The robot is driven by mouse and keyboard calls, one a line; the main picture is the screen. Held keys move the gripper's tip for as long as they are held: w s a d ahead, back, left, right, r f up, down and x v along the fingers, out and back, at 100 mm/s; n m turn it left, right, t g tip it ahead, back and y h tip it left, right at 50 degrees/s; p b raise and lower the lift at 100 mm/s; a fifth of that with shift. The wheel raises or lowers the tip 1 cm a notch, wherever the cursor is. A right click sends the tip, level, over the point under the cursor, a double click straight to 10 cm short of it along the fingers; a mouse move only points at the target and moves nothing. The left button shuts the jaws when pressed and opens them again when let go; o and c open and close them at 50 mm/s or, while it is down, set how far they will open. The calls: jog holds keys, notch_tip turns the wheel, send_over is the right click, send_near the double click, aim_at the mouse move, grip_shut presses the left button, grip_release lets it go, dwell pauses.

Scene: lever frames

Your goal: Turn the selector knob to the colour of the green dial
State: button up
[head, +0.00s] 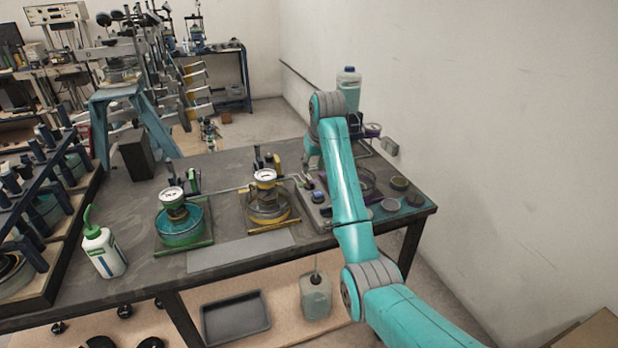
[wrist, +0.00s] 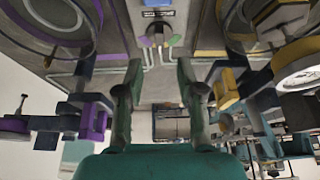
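The green dial (head: 171,195) has a white face and stands over a round teal-filled dish on a green frame at the left of the bench in the head view. The panel (head: 319,212) is partly hidden by my arm in the head view. My gripper (wrist: 158,75) has its two fingers apart, with nothing between them, and the knob lies beyond the fingertips. The knob's pointing direction is unclear.
A yellow-framed dial (head: 265,176) stands left of the panel; a purple-trimmed unit (head: 372,130) is partly behind my arm. A white bottle (head: 103,250) stands at the bench's left. Thin pipes run toward the panel. A grey plate (head: 240,250) lies at the front.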

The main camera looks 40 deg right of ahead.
aim_at(310, 180)
jog(key=x, duration=0.7)
grip_shut()
